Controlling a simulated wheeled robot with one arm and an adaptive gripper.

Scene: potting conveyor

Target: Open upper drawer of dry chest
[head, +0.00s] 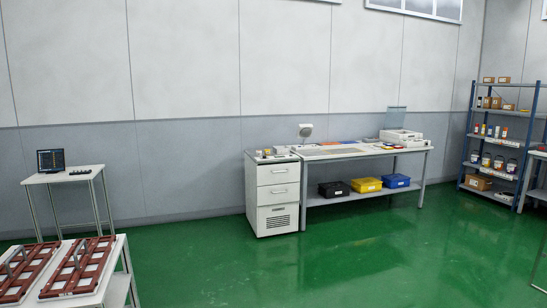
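The dry chest appears to be the white drawer cabinet (264,205) against the far wall, at the left end of the workbench. Its upper drawer (278,173) has a bar handle and looks closed. A second drawer (278,194) with a handle is below it and also looks closed. A vented panel (278,218) is at the bottom. Small items stand on the cabinet top. My gripper is not in view.
A workbench (368,154) with black, yellow and blue bins below adjoins the cabinet. A blue shelf rack (471,130) stands right. A monitor table (70,173) and a table with red-brown trays (75,269) are at left. Green floor (240,265) before the cabinet is clear.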

